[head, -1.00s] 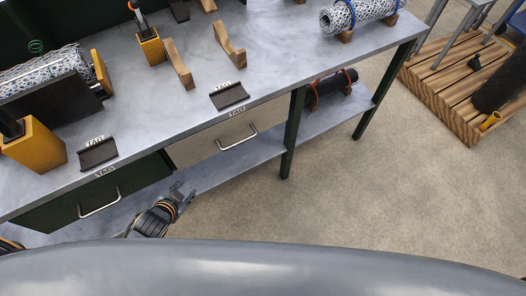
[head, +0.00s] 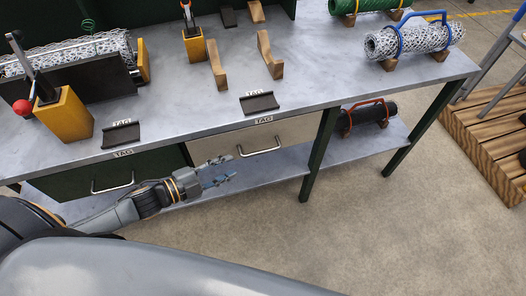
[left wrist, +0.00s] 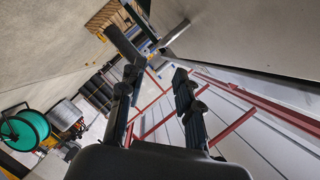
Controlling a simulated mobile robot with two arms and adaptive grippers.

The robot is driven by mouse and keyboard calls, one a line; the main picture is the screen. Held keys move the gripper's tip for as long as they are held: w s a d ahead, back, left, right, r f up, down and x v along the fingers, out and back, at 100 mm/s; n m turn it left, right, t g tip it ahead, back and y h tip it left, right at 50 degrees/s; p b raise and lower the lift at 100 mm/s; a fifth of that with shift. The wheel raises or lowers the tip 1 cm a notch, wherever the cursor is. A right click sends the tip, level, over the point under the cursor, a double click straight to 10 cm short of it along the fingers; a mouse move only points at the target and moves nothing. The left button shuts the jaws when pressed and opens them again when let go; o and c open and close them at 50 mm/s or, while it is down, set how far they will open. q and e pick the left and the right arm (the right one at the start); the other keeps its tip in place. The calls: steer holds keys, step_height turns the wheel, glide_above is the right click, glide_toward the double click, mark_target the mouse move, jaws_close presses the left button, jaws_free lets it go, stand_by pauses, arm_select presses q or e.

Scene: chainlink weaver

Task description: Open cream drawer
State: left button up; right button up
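The cream drawer (head: 298,131) is set under the workbench top, right of a dark green drawer (head: 75,180). Its front looks flush, and its silver bar handle (head: 262,151) is clear. My left gripper (head: 234,168) is just left of and a little below this handle, in front of the drawer's lower left part, its fingers pointing right. In the left wrist view its fingers (left wrist: 156,78) are apart with nothing between them. A pale panel (left wrist: 260,30), apparently the drawer front, fills the upper right there, with a grey handle bar (left wrist: 174,33) beyond the fingertips. My right gripper is not in view.
The workbench top (head: 330,75) carries wooden cradles, yellow blocks and mesh rolls. A lower shelf (head: 290,165) and a dark green leg (head: 320,155) are near the drawer. A wooden pallet (head: 480,130) is far right. The floor in front is open.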

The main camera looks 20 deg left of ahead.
mark_target(262, 151)
arm_select(q)
steer(key=x, duration=1.3)
steer(key=shift+a, duration=0.1)
jaws_close()
